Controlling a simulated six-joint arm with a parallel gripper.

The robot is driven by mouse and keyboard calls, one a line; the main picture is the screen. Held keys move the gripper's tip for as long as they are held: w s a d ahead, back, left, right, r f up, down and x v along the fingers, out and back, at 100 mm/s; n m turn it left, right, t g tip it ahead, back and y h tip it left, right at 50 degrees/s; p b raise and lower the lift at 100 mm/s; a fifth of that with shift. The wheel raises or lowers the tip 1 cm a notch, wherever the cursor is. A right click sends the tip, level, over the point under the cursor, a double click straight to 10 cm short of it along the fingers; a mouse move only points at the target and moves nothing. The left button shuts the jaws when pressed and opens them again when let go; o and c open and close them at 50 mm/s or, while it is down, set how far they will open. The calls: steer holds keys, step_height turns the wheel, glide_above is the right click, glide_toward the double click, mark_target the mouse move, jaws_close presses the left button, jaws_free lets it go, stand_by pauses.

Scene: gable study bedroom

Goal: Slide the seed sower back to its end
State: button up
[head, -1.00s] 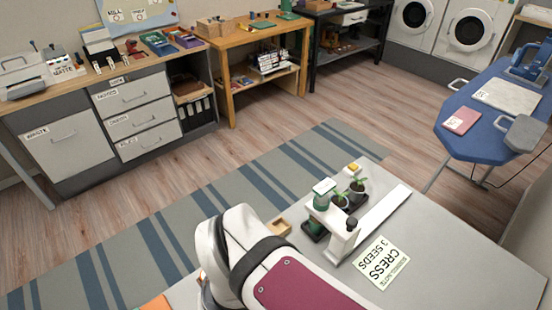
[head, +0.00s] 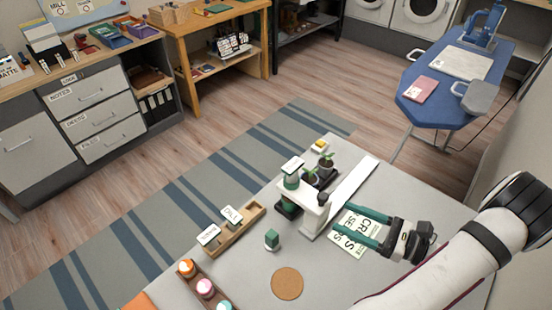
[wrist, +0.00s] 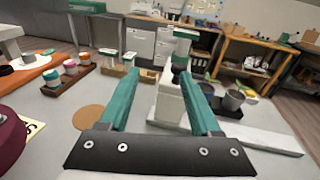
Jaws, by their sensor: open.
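The seed sower is a white post and arm (head: 315,211) with a green hopper (head: 291,179). It stands at the near left end of a white rail (head: 356,181) on the grey table. In the wrist view the white post (wrist: 169,103) shows ahead, between the lines of my fingers. My gripper (head: 339,221) is open and empty, its green fingers pointing at the post from the right, above the cress seed note (head: 347,241). It also shows in the wrist view (wrist: 160,76). Whether the fingertips touch the post I cannot tell.
Potted seedlings (head: 326,163) stand behind the sower beside the rail. The table's right part is mostly clear.

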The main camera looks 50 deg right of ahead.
mark_target(311, 197)
steer(key=s+d+f+m+t+h, duration=0.1)
steer(key=s+d+f+m+h, duration=0.1)
steer(key=s+m+h, duration=0.15)
steer(key=shift+n+y, duration=0.25)
steer(key=shift+n, duration=0.2)
steer(key=w, duration=1.5)
steer(key=shift+w+r, duration=0.1)
steer(key=shift+w, duration=0.2)
jaws_close()
